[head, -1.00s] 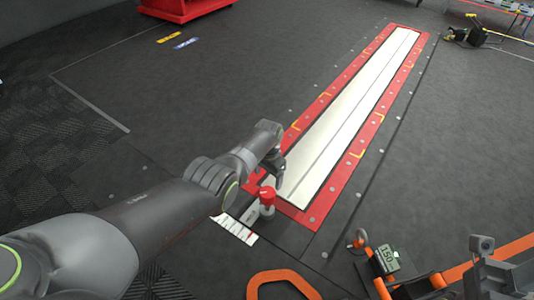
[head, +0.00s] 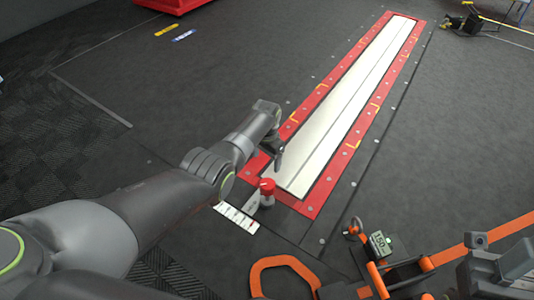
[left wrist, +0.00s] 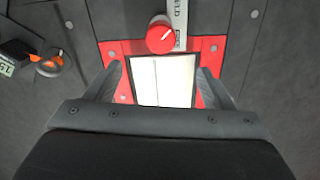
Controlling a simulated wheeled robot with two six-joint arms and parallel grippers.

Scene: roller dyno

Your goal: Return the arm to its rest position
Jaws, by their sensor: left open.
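My left gripper (head: 278,158) is at the end of the arm from the left, over the near end of the red-framed roller strip. In the left wrist view its two fingers (left wrist: 160,72) are spread apart with nothing held between them. A red knob (head: 267,187) stands on a small post at the strip's near left corner, just below the gripper in the head view. In the left wrist view the red knob (left wrist: 160,36) lies beyond the fingertips, apart from them. My right gripper cannot be made out.
The long white roller bed (head: 350,105) runs away to the upper right. A white marked scale (head: 237,217) lies beside the knob. An orange-framed device with a lit display (head: 380,243) stands at lower right. A red cabinet (head: 175,4) is far back. The dark floor at left is clear.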

